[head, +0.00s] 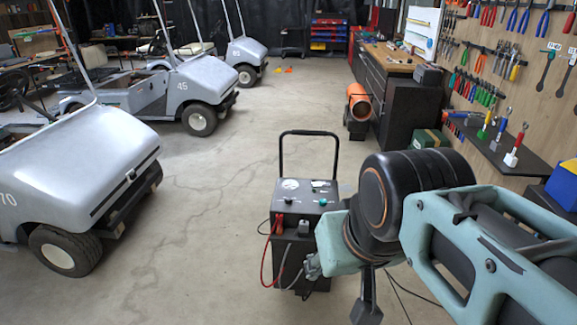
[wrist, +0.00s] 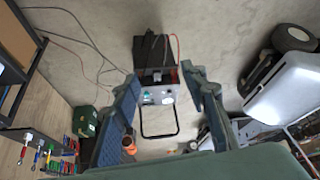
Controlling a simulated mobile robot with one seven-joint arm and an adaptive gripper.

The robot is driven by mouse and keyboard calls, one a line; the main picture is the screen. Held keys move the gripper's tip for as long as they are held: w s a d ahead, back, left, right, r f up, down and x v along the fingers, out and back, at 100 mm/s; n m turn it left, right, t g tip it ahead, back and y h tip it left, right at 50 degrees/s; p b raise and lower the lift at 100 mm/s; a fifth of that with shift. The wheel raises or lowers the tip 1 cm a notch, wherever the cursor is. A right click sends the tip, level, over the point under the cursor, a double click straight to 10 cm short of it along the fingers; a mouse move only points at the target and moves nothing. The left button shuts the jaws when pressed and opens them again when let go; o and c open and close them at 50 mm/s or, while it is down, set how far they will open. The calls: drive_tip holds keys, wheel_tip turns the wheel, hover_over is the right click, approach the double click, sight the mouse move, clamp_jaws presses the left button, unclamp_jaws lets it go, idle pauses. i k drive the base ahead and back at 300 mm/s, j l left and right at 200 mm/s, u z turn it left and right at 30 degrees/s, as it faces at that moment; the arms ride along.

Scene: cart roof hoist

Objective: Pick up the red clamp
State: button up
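The red clamp (head: 278,223) hangs at the upper left front of a black battery charger (head: 302,248), beside a dark clamp or block. A red cable (head: 265,262) loops down from it on the left. My gripper (head: 338,289) is to the right of the charger and nearer the camera, partly hidden by my arm. In the wrist view my gripper (wrist: 160,76) has its two fingers spread wide with nothing held. The charger (wrist: 153,52) shows between and beyond the fingertips, with the red cable (wrist: 178,46) by the right fingertip.
The charger's tall handle (head: 309,133) stands behind its panel. A silver cart (head: 80,165) is at left, with others behind. An orange heater (head: 358,102), a workbench (head: 390,60) and a tool wall are at the right. Dark cables lie on the floor. The floor left of the charger is clear.

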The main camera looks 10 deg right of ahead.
sight(279, 226)
drive_tip(key=z, duration=2.8)
drive_tip(key=u, duration=2.75)
drive_tip(key=i+j+z, duration=0.1)
drive_tip(key=i, duration=0.35)
drive_tip(key=i+j+z, duration=0.1)
drive_tip(key=i+j, duration=0.15)
drive_tip(key=i, duration=0.15)
drive_tip(key=i+j, duration=0.2)
drive_tip(key=i, duration=0.25)
drive_tip(key=z, duration=0.05)
